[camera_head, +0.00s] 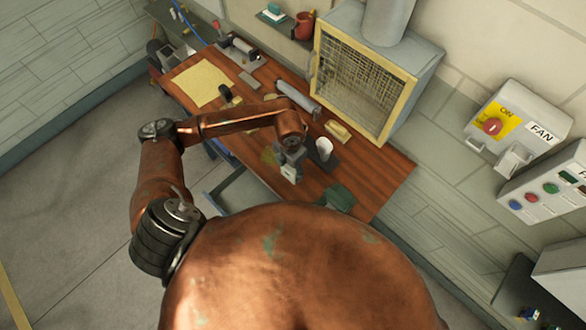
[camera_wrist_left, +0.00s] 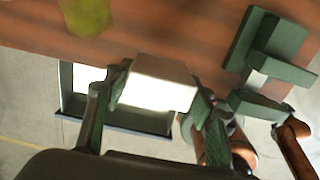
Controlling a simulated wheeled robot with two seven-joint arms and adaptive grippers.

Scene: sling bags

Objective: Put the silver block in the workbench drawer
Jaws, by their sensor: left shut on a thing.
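My left gripper (camera_head: 289,168) is shut on the silver block, holding it raised near the workbench's front edge. In the left wrist view the block (camera_wrist_left: 157,82) sits between the fingers of the gripper (camera_wrist_left: 150,97), its lower face brightly lit. The workbench drawer (camera_head: 243,192) is pulled out from the front of the wooden workbench (camera_head: 385,170). In the left wrist view the open drawer (camera_wrist_left: 78,122) lies behind the block and fingers, which hide part of it; its visible inside is pale.
A green object (camera_head: 337,198) is near the bench's front right; it also shows in the left wrist view (camera_wrist_left: 265,52). A white cup (camera_head: 324,146), a yellow sheet (camera_head: 202,82) and a grey cylinder (camera_head: 298,97) are on the bench. A caged hood (camera_head: 360,78) stands behind.

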